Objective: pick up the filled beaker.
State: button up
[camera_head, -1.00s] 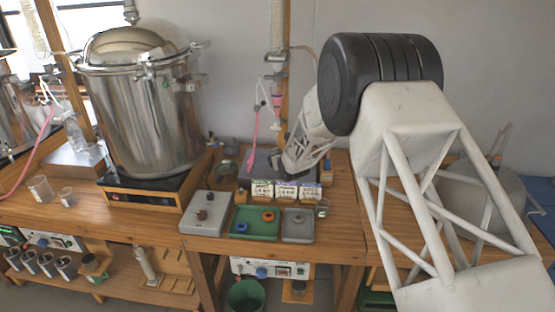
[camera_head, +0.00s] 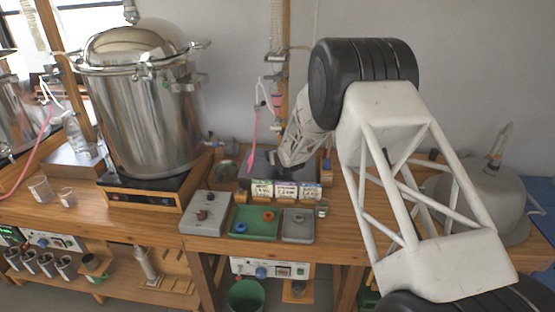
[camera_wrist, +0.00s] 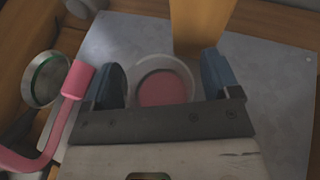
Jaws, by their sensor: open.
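A round clear beaker with pink liquid (camera_wrist: 163,89) stands on a grey plate (camera_wrist: 270,95) in the wrist view. My gripper (camera_wrist: 162,76) is open, with one dark blue finger to the left of the beaker and one to the right. I cannot tell whether either finger touches it. In the head view my gripper (camera_head: 284,164) is low over the grey plate behind the row of labelled boxes. The beaker is hidden there by my gripper and the boxes.
A pink hose (camera_wrist: 75,82) and a round glass-topped dish (camera_wrist: 46,78) lie just left of my gripper. A wooden post (camera_wrist: 200,22) rises behind the beaker. Labelled boxes (camera_head: 285,190) and trays (camera_head: 254,222) stand in front. A large steel pot (camera_head: 150,110) stands left.

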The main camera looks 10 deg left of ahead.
dwell(0.4)
jog(key=c, duration=1.1)
jog(key=shift+r, duration=0.4)
jog(key=shift+r, duration=0.15)
jog(key=shift+d, duration=4.05)
jog(key=shift+r, duration=0.95)
notch_tip(320, 180, up, 12)
